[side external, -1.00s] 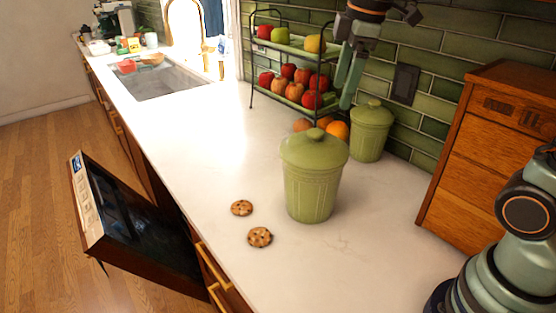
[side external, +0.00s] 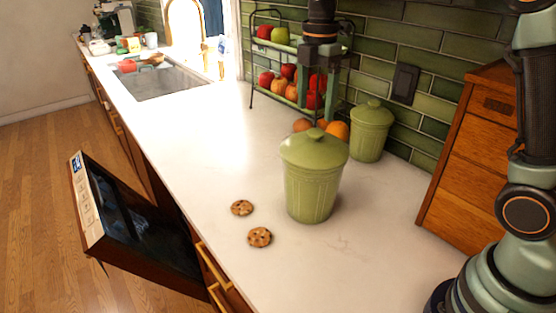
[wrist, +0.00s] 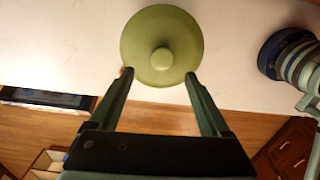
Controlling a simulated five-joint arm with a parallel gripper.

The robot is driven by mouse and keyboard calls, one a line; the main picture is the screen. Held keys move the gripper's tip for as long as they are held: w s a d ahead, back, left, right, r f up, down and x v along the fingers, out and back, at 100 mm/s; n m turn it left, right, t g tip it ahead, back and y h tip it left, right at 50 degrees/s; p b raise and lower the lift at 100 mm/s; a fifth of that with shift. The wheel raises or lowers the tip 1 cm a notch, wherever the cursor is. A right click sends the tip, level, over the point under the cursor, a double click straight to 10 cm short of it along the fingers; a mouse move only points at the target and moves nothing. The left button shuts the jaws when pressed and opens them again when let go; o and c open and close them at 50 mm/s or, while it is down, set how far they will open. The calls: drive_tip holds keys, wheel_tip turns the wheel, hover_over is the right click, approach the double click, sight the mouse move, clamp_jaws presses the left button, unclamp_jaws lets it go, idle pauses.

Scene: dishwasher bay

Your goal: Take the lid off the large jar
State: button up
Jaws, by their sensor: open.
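The large green jar (side external: 311,192) stands upright on the white counter with its domed lid (side external: 314,150) on. The lid has a round knob on top and also shows from above in the wrist view (wrist: 162,28). My gripper (side external: 317,106) is open and empty, pointing down above the lid, apart from it. In the wrist view my gripper's fingertips (wrist: 158,75) appear at the lid's lower edge, one to each side of the knob. The jar body is hidden under the lid in that view.
A smaller lidded green jar (side external: 370,135) stands behind to the right, by the tiled wall. A fruit rack (side external: 253,75) is behind my gripper. Two cookies (side external: 260,237) lie left of the large jar. A wooden cabinet (side external: 462,160) stands at right.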

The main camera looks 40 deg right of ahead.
sight(316, 131)
drive_tip(key=shift+s+d+f, duration=0.1)
drive_tip(key=shift+f, duration=1.35)
drive_tip(key=shift+s+d+f, duration=0.1)
drive_tip(key=shift+f, duration=1.3)
clamp_jaws()
